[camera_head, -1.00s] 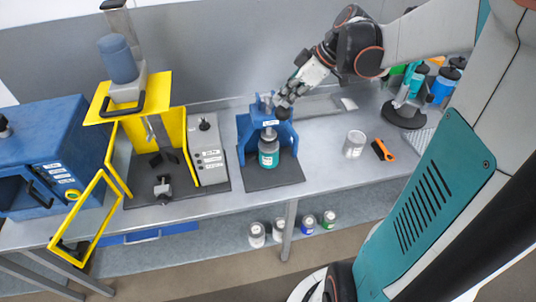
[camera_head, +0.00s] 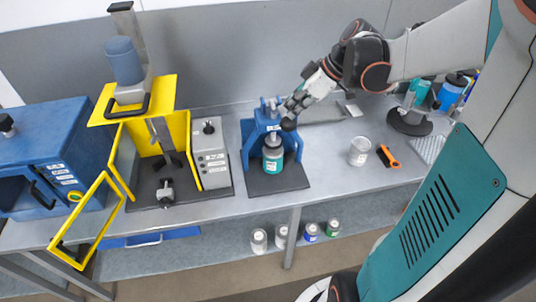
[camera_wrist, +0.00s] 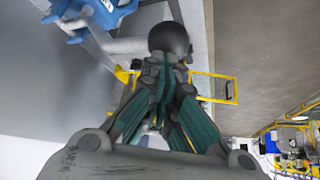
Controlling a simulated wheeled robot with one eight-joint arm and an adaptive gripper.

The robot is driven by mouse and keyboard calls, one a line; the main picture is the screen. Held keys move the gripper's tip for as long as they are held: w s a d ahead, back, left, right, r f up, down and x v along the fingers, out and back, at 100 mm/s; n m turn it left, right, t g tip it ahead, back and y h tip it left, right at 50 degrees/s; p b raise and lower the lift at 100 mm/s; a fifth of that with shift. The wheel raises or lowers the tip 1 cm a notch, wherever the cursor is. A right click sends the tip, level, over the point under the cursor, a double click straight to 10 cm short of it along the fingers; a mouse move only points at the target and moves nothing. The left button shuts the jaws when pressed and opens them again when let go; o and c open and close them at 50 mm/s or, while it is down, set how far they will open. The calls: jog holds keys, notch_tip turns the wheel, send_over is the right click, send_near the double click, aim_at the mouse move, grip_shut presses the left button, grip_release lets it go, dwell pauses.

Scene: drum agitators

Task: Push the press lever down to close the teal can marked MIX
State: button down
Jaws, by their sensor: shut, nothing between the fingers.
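The blue press (camera_head: 248,150) stands on a dark mat on the bench. The teal can (camera_head: 273,163) with a white label stands upright in it, under the press head; the label is too small to read. The lever's black ball knob (camera_head: 289,124) sticks out at the press's upper right. In the wrist view the knob (camera_wrist: 169,38) is just beyond my fingertips, with the grey lever rod (camera_wrist: 125,46) running left to the blue press (camera_wrist: 92,18). My gripper (camera_head: 288,110) is shut and empty, right above the knob, seemingly touching it. The exact contact is hidden.
A yellow-framed machine (camera_head: 150,90) with an open yellow door and a blue cabinet (camera_head: 50,140) stand to the left. A pale can (camera_head: 359,152) and an orange-handled tool (camera_head: 388,156) lie to the right. Several cans stand on the lower shelf (camera_head: 200,255).

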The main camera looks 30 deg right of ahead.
aim_at(294, 122)
jog(key=shift+f, duration=0.3)
jog(key=shift+s+f, duration=0.1)
jog(key=shift+f, duration=0.05)
jog(key=shift+s+a+f+b, duration=0.15)
jog(key=shift+s+f+b, duration=0.1)
jog(key=shift+f+b, duration=0.65)
dwell(0.3)
jog(key=shift+s+f+b, duration=0.25)
jog(key=shift+f+b, duration=0.55)
jog(key=shift+f, duration=0.2)
